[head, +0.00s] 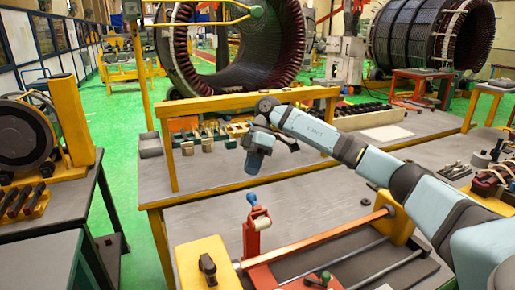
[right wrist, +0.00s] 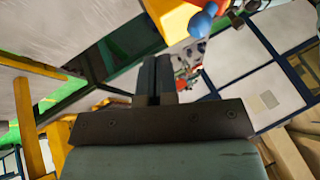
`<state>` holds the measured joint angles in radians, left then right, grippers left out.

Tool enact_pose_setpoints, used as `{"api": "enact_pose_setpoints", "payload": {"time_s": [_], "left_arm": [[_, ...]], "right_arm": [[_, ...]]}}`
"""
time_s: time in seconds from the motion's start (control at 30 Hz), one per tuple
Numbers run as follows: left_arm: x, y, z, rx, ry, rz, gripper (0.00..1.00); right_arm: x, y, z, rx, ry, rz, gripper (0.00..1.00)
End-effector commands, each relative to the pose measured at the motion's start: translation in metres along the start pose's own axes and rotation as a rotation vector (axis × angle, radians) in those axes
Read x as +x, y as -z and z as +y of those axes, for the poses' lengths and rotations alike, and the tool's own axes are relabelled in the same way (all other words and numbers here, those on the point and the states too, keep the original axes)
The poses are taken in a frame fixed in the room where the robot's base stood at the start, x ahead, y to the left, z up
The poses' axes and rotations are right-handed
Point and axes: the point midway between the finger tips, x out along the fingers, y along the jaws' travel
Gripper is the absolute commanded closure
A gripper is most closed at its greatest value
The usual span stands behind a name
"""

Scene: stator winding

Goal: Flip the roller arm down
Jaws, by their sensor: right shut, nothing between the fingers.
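The red roller arm (head: 257,235) stands upright on the yellow and red fixture at the front of the table. It has a pale roller (head: 261,218) and a blue knob (head: 252,198) at its top. My right gripper (head: 254,168) hangs above and behind the knob, apart from it; its fingers are hard to make out in the head view. In the right wrist view the gripper (right wrist: 154,75) has its two dark fingers together with nothing between them. A blue knob (right wrist: 203,22) shows beyond them near the top edge. My left gripper is not in view.
The fixture has an orange bar (head: 320,238) and thinner rods between yellow end blocks (head: 396,218). A yellow frame (head: 240,101) crosses the table behind my right arm. Small parts lie behind it. Grey table (head: 200,222) is clear left of the roller arm.

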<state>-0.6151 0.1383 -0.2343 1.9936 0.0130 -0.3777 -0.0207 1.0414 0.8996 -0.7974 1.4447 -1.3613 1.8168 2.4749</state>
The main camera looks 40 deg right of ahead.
Motion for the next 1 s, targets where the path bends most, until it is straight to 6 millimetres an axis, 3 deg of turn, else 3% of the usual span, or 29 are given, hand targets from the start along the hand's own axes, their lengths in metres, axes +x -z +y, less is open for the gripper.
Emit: {"api": "enact_pose_setpoints", "payload": {"time_s": [0.07,0.3,1.0], "left_arm": [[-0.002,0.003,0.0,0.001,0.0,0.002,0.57],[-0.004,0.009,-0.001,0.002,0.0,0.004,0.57],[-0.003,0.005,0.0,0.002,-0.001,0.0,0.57]], "right_arm": [[0.015,0.0,-0.003,0.0,0.003,-0.001,1.0],[0.033,-0.004,-0.025,0.0,0.0,-0.001,1.0],[0.034,-0.009,-0.027,-0.02,-0.045,0.002,1.0]]}}
